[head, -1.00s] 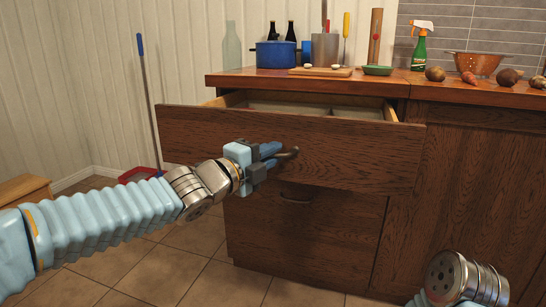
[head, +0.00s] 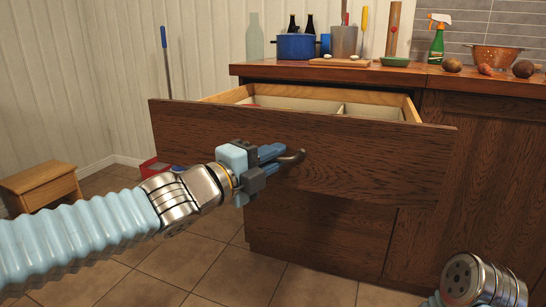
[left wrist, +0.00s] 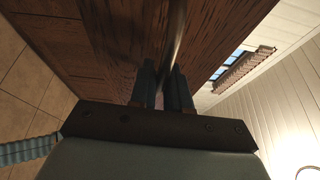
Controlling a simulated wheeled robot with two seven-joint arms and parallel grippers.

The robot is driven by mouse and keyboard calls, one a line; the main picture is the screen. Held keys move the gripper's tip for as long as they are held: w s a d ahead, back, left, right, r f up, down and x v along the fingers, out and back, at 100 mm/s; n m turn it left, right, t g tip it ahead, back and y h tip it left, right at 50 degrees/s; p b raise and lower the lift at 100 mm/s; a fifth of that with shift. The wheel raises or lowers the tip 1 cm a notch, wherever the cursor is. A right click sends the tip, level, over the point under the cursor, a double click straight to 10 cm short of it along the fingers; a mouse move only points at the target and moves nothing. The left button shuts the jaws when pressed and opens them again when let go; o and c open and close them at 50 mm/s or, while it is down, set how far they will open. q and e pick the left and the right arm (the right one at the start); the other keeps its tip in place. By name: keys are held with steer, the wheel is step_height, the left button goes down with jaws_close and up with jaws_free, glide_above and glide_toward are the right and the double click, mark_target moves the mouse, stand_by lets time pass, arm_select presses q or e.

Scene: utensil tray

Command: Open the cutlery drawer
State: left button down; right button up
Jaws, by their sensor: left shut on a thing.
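The cutlery drawer (head: 370,160) is pulled out from the wooden cabinet, and its dark front stands well clear of the counter. Its pale inside (head: 300,104) with dividers shows above the front; the contents are mostly hidden. My left gripper (head: 280,161) is shut on the drawer handle (head: 295,156) at the middle of the front. In the left wrist view the handle (left wrist: 178,40) runs between the two blue fingers (left wrist: 163,92). My right arm's end (head: 480,283) shows at the bottom right, but its gripper fingers are not visible.
The counter (head: 400,76) holds a blue pot (head: 297,47), a cutting board (head: 338,62), a green spray bottle (head: 437,38) and a colander (head: 497,58). A small wooden stool (head: 40,186) stands at the left.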

arm_select(q)
steer(key=c, duration=1.2)
jaws_free()
steer(key=p+v, duration=0.4)
steer(key=v, duration=0.9)
steer(key=shift+s+a, duration=0.25)
steer(key=shift+s, duration=0.05)
